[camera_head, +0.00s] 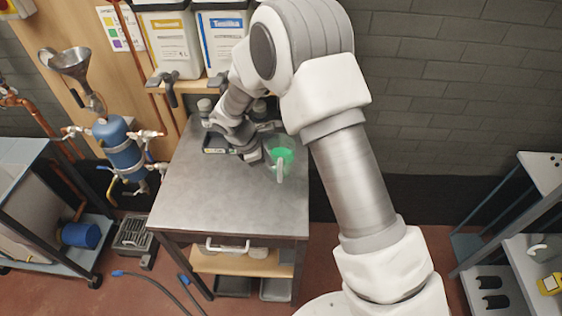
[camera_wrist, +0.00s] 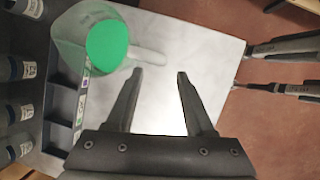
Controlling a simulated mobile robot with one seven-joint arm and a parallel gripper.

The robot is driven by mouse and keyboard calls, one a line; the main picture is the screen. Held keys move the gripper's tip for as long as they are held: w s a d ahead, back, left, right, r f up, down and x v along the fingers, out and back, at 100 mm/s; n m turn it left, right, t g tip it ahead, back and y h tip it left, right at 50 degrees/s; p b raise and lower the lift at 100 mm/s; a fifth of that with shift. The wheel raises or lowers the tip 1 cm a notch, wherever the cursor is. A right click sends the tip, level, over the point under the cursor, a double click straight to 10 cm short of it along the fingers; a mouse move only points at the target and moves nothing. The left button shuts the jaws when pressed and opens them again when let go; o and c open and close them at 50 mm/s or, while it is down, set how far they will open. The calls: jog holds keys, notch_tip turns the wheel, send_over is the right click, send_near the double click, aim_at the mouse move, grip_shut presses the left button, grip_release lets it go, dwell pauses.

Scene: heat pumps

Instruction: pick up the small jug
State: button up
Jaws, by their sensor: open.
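The small jug (camera_head: 271,145) is clear with a green inside and a pale handle. It stands on the grey table (camera_head: 205,200) near its right edge. In the wrist view the jug (camera_wrist: 72,30) is at upper left, its handle (camera_wrist: 150,56) pointing right towards the fingers. My gripper (camera_wrist: 166,76) is open with nothing between the fingers. The left fingertip is close to the handle; I cannot tell if they touch. In the head view my arm comes over from the right, and the hand is just left of the jug, its fingertips hard to make out.
A dark tray (camera_wrist: 62,108) lies beside the jug, with several dark bottles (camera_wrist: 18,110) at the far left of the wrist view. White canisters (camera_head: 170,45) stand on a shelf behind the table. The front of the tabletop is clear.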

jog(key=p+x, duration=0.1)
jog(key=x, duration=0.4)
jog(key=shift+d, duration=0.15)
jog(key=shift+c, duration=0.2)
grip_shut()
jog(key=shift+r, duration=0.1)
dwell(0.9)
